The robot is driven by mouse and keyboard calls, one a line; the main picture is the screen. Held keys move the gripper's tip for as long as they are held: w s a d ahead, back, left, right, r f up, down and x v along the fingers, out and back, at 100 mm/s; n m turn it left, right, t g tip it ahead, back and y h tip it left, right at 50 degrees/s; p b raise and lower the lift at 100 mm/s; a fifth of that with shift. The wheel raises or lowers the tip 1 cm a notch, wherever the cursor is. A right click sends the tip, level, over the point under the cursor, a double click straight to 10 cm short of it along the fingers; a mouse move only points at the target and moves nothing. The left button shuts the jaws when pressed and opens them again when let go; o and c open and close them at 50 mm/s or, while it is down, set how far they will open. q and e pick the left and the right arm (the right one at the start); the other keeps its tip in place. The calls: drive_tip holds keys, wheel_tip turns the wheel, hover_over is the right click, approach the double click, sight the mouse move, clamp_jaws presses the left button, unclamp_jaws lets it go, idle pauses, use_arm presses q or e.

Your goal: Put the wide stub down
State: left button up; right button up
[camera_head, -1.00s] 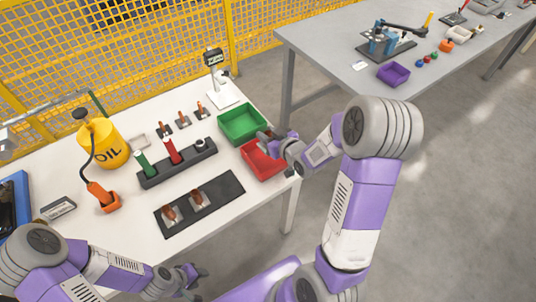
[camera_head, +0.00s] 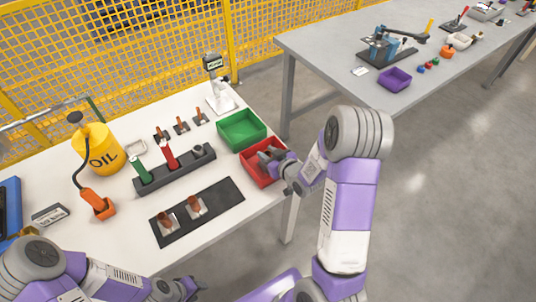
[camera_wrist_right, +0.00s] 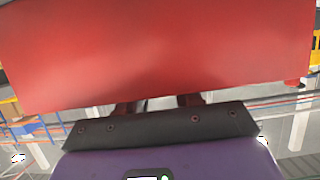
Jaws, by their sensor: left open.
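Two copper-coloured stubs stand on pale squares on the black mat (camera_head: 228,194), a left one (camera_head: 165,218) and a right one (camera_head: 194,206). I cannot tell which stub is the wide one. My right gripper (camera_head: 268,156) is over the red bin (camera_head: 262,180), its fingers at or inside the rim. In the right wrist view a red surface (camera_wrist_right: 160,50), likely the bin, fills the top and hides most of the fingers. I cannot see whether they hold anything. My left gripper (camera_head: 192,286) is open and empty near the table's front edge, away from the stubs.
A green bin (camera_head: 242,142) adjoins the red one. A dark rack (camera_head: 190,168) with green and red upright handles stands behind the mat. Several small copper-topped pieces (camera_head: 181,125), a white stand (camera_head: 220,100) and a yellow oil can (camera_head: 103,150) are farther back.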

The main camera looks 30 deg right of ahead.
drive_tip(key=o, duration=0.4)
drive_tip(key=shift+s+r+p, duration=0.1)
drive_tip(key=shift+r+p, duration=0.2)
drive_tip(key=shift+p, duration=0.1)
drive_tip(key=p+v, duration=0.1)
drive_tip(key=v, duration=0.4)
drive_tip(key=shift+s+r, duration=0.15)
drive_tip(key=shift+s, duration=0.15)
drive_tip(key=shift+p+v, duration=3)
drive_tip(key=shift+p, duration=2.6)
drive_tip(key=shift+s, duration=0.1)
